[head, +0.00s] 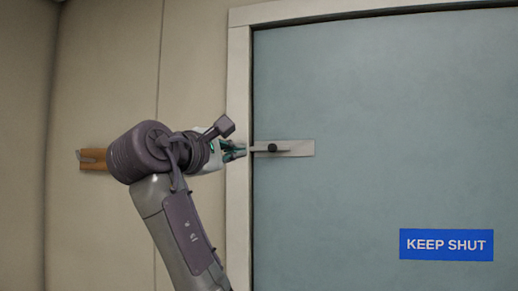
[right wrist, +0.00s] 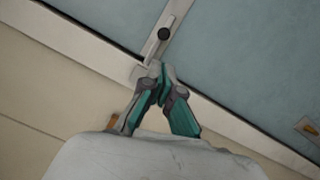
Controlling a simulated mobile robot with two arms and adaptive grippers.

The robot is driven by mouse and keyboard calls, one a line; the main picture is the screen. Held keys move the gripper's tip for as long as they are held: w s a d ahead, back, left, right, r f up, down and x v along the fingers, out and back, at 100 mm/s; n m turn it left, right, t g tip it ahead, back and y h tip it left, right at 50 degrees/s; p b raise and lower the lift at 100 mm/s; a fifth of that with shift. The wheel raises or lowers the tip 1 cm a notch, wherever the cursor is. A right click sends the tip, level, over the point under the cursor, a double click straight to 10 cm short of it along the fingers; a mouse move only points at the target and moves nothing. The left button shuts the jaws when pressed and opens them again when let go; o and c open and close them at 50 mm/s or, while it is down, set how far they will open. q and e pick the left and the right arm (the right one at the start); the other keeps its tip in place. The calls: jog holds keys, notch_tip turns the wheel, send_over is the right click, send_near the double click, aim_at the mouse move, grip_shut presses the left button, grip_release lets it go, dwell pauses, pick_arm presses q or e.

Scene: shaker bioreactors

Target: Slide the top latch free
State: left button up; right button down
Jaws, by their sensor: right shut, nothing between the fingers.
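The latch (head: 293,148) is a pale metal plate with a bolt and a dark round knob (head: 272,148), mounted on the left edge of the blue-grey door (head: 390,90). It also shows in the right wrist view, with its plate (right wrist: 177,12) and dark knob (right wrist: 163,34). My right gripper (head: 243,151) is shut and empty, its fingertips at the latch's frame-side end, left of the knob. In the right wrist view the fingertips (right wrist: 161,68) lie just below the latch's end; I cannot tell whether they touch it. My left gripper is not in view.
A pale door frame (head: 238,220) surrounds the door. A blue KEEP SHUT sign (head: 446,245) is at the lower right. A brown wooden piece (head: 93,158) is on the beige wall behind my right arm. The area in front of the door right of the latch is clear.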

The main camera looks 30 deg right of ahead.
jog(key=p, duration=0.5)
send_near(266, 151)
jog(key=x, duration=0.4)
jog(key=shift+w+d+r, duration=0.1)
jog(key=shift+d+r, duration=0.1)
jog(key=shift+d, duration=0.1)
jog(key=shift+w+d+f+p, duration=0.1)
jog(key=shift+w+d+p, duration=0.25)
jog(key=shift+d, duration=0.3)
jog(key=shift+f, duration=0.1)
